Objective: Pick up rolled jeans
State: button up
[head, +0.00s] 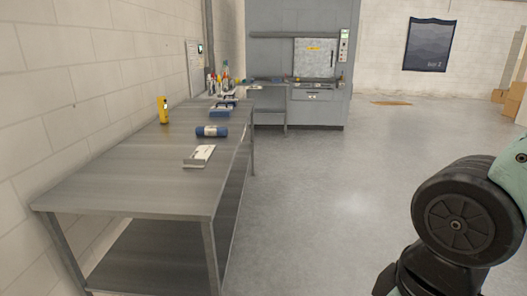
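The rolled jeans appear as a small dark blue roll (212,131) with a pale band around its middle. It lies on the long grey metal table (120,178), near the table's right edge and toward its far half. Nothing touches the roll. My gripper is not in view; only dark and teal links of my arm show at the lower right, well apart from the table.
A white item (199,156) lies nearer than the roll, and a yellow device (163,109) stands by the wall. Blue items (221,111) and several bottles sit farther back. A grey machine (300,65) stands behind. The floor (320,210) right of the table is clear.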

aim_at(204, 131)
jog(key=i, duration=2.05)
jog(key=i+u, duration=0.2)
jog(key=i, duration=0.3)
jog(key=i+l+u, duration=0.2)
jog(key=i, duration=0.3)
jog(key=i+l+u, duration=0.2)
jog(key=i, duration=0.25)
jog(key=i+l+u, duration=0.2)
jog(key=i, duration=0.3)
jog(key=l, duration=0.1)
